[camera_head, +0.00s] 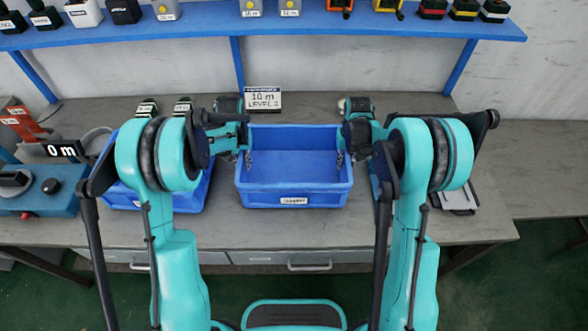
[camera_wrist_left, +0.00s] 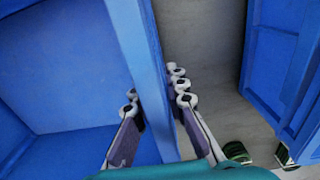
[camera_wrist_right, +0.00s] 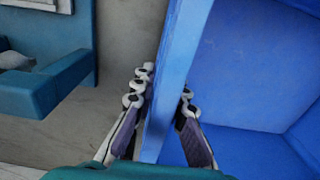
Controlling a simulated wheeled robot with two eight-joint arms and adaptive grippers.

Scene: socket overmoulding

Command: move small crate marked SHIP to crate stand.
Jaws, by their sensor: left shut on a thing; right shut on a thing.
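An empty blue crate (camera_head: 292,198) with a small white label on its front is in the middle of the bench; I cannot read the label clearly. My left gripper (camera_head: 244,150) is shut on its left side wall, and the left wrist view shows the fingers on both sides of that wall (camera_wrist_left: 142,70). My right gripper (camera_head: 344,152) is shut on its right side wall (camera_wrist_right: 178,75) in the same way. The crate looks level; I cannot tell whether its bottom touches the bench. I cannot make out the crate stand.
Another blue crate (camera_head: 193,203) stands to the left, partly behind my left arm. A teal tray-like thing (camera_wrist_right: 65,75) is beyond the crate's right wall. A blue shelf (camera_head: 330,27) with small devices runs above the bench.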

